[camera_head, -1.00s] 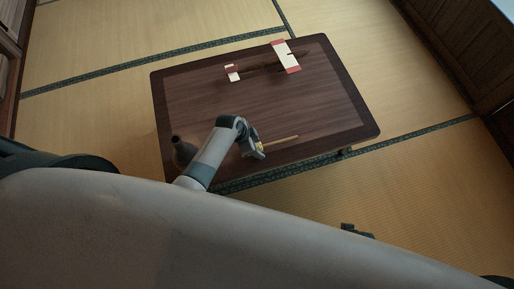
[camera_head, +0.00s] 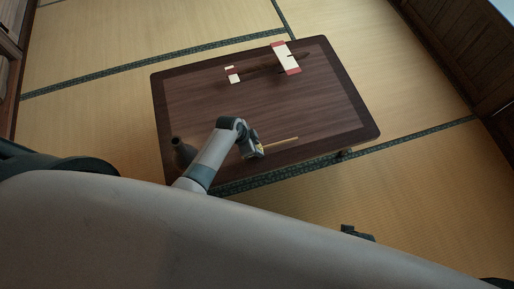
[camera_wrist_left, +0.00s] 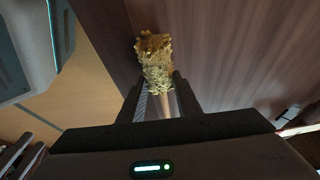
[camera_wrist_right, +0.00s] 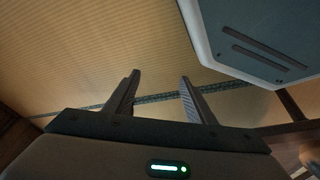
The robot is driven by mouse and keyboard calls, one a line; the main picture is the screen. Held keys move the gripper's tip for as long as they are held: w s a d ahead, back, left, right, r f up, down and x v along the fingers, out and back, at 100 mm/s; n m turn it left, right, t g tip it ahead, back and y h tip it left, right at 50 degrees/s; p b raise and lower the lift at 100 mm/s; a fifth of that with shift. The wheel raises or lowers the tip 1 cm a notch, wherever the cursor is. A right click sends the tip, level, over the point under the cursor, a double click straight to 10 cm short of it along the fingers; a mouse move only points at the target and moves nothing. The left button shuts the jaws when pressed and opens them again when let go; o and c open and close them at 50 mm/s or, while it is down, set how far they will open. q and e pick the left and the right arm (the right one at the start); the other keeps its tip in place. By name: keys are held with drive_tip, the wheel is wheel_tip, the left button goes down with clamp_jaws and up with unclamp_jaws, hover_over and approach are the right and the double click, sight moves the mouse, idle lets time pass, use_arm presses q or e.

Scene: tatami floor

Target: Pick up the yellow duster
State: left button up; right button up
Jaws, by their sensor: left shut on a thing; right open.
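The yellow duster (camera_wrist_left: 154,60) has a fluffy head and a thin pale handle. In the left wrist view its head sticks out beyond the fingers of my left gripper (camera_wrist_left: 160,100), which is shut on it where the head meets the handle. In the head view my left gripper (camera_head: 255,150) is over the near edge of the table, and the handle (camera_head: 282,142) points right from it. I cannot tell whether the duster touches the table. In the right wrist view my right gripper (camera_wrist_right: 158,85) is open and empty above the tatami floor.
The low dark wooden table (camera_head: 230,110) carries a dark vase (camera_head: 182,152) beside my left arm. A red and white item (camera_head: 285,58) and a smaller one (camera_head: 233,75) lie near its far edge. The table's middle is clear. Tatami surrounds it.

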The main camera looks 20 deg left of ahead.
use_arm(q)
drive_tip(key=shift+r, duration=0.45)
wheel_tip(320, 180, up, 4)
drive_tip(key=shift+f+p, duration=0.2)
drive_tip(key=shift+p, duration=0.3)
drive_tip(key=s+d+r, duration=0.3)
drive_tip(key=d+r, duration=0.3)
drive_tip(key=d, duration=0.5)
drive_tip(key=shift+s+r+p, duration=0.2)
drive_tip(key=shift+s+p, duration=0.05)
drive_tip(key=shift+p, duration=0.15)
use_arm(e)
drive_tip(key=f, duration=0.3)
drive_tip(key=s+f, duration=0.1)
drive_tip(key=shift+d+f, duration=0.25)
drive_tip(key=shift+f, duration=0.15)
use_arm(q)
drive_tip(key=shift+d, duration=0.1)
